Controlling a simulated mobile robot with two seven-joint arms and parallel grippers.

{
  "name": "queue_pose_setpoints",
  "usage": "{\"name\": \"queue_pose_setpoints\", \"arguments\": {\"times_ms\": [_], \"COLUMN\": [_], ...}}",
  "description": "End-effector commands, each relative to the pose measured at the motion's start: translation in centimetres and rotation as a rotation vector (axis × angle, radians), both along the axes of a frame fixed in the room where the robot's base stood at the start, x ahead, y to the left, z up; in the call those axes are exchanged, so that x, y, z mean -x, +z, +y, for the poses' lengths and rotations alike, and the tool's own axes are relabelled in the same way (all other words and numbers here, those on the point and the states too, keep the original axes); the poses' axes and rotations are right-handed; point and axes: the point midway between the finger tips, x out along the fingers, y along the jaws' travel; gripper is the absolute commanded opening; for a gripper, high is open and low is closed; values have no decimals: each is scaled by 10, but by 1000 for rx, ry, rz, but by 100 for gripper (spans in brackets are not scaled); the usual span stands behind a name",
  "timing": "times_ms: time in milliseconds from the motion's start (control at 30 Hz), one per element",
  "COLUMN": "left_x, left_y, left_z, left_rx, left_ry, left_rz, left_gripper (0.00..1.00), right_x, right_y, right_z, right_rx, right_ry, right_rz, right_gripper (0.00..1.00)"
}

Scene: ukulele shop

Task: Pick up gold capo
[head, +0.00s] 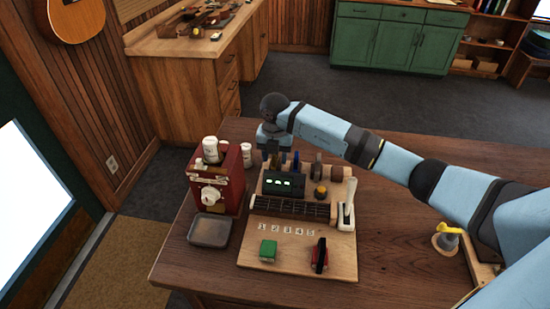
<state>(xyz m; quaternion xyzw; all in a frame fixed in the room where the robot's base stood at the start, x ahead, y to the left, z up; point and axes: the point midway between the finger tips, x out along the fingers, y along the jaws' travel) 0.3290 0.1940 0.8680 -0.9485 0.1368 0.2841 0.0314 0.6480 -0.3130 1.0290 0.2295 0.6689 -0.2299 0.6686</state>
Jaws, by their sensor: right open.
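My right gripper (276,157) points down over the back edge of a wooden board (340,262) on the table, and it is open. Small upright pieces stand by it along the back of the board: a blue one (296,161) just right of the fingers and a grey one (318,165) further right. A small gold round piece (321,191) sits on the board right of a dark box with green lights (283,185). I cannot tell for sure which piece is the gold capo; the gripper hides part of the back row. My left gripper is out of view.
A red machine (216,187) with white tops stands left of the board, with a grey tray (209,230) before it. A short fretboard (291,209), a white-handled tool (346,205), a green block (268,250) and a red-black clip (319,255) are on the board.

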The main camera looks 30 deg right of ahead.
Motion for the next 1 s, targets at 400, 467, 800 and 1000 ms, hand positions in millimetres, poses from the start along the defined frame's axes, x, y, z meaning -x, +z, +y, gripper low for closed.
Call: {"name": "queue_pose_setpoints", "arguments": {"times_ms": [400, 467, 800, 1000], "left_x": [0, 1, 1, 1], "left_y": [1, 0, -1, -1], "left_z": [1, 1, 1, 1], "left_rx": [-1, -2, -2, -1], "left_ry": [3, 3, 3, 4], "left_rz": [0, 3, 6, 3], "left_gripper": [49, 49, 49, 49], "right_x": [0, 0, 0, -1], "right_y": [-12, -12, -12, -6], "right_z": [0, 0, 0, 0], "right_rx": [0, 0, 0, -1], "right_ry": [1, 1, 1, 0], "right_rz": [-1, -1, -1, -3], "right_gripper": [34, 20, 0, 0]}}
